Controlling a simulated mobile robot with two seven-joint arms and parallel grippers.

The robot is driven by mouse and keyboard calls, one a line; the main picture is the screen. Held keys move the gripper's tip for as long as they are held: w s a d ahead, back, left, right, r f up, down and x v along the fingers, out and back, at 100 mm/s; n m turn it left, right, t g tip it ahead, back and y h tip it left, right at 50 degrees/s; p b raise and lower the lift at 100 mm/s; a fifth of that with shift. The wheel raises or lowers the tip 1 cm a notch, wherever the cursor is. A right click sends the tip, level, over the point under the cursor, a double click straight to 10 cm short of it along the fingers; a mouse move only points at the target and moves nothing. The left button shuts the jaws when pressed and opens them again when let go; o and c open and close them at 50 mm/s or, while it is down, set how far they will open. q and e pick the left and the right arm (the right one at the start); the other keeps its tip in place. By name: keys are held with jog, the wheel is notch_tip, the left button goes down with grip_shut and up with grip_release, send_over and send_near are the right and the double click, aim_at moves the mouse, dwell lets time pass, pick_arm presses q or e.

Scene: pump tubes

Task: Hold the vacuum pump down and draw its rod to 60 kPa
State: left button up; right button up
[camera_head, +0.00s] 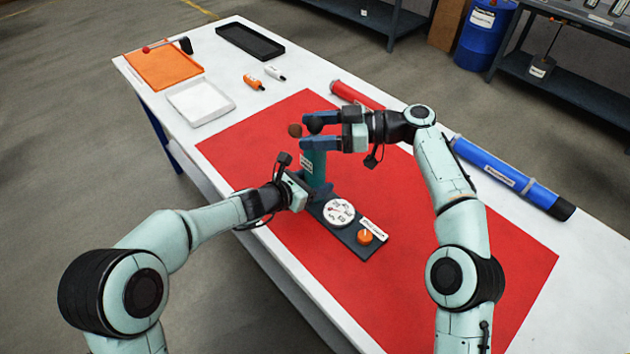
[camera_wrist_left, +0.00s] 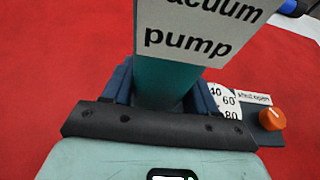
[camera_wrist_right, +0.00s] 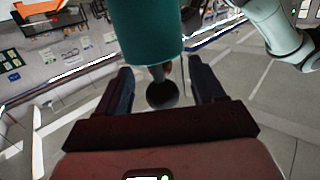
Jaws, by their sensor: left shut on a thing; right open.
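The teal vacuum pump (camera_head: 313,165) stands upright on a dark base with a white round gauge (camera_head: 338,212) and an orange knob (camera_head: 365,236). My left gripper (camera_head: 318,188) is shut around the lower pump body. The left wrist view shows the body (camera_wrist_left: 165,80) between its fingers, below the "vacuum pump" label. My right gripper (camera_head: 305,130) is open at the pump's top. In the right wrist view the rod's dark round knob (camera_wrist_right: 162,95) sits between the open fingers, with gaps on both sides. The gauge needle is too small to read.
The pump stands on a red mat (camera_head: 420,280) on a white table. A red tube (camera_head: 355,95) and a blue tube (camera_head: 510,178) lie to the right. An orange tray (camera_head: 165,72), white tray (camera_head: 200,100), black tray (camera_head: 250,42) and two small bottles are at the far end.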

jog(key=c, duration=1.1)
jog(key=shift+f, duration=0.35)
jog(key=o, duration=1.2)
jog(key=shift+r, duration=0.1)
jog(key=d, duration=0.5)
jog(key=d+r, duration=0.1)
jog(key=d, duration=0.2)
jog(key=shift+d, duration=0.1)
jog(key=shift+c, duration=0.5)
